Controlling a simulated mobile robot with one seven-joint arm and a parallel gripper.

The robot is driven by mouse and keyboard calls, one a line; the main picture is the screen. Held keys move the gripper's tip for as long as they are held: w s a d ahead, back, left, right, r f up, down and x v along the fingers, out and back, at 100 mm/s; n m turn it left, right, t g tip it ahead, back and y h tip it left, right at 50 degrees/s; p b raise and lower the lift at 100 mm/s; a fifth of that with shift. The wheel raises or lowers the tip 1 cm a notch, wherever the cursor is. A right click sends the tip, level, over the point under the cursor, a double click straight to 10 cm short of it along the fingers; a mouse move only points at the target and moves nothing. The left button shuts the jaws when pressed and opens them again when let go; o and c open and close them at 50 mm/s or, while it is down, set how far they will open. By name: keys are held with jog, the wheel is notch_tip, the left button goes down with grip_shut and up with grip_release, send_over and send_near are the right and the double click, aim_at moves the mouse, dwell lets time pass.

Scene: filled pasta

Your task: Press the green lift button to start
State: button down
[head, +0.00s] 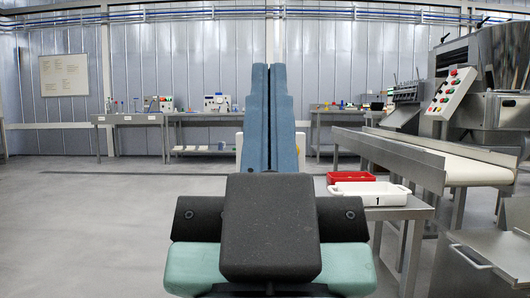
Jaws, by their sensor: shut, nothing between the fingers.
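A slanted light-grey control panel (449,93) stands at the right on the machine. It carries several small round buttons, red, green and other colours. They are too small to read, and I cannot tell which one is the lift button. My gripper does not show in the head view. Parts of my own body fill the lower middle of the picture and hide what lies behind them.
A conveyor (440,165) with metal side rails runs at the right. Workbenches line the back wall. The floor at the left is clear.

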jog(key=shift+r, duration=0.15)
dwell(0.4)
notch_tip(320, 180, up, 62)
jog(key=p, duration=6.2)
jog(key=shift+f, duration=0.2)
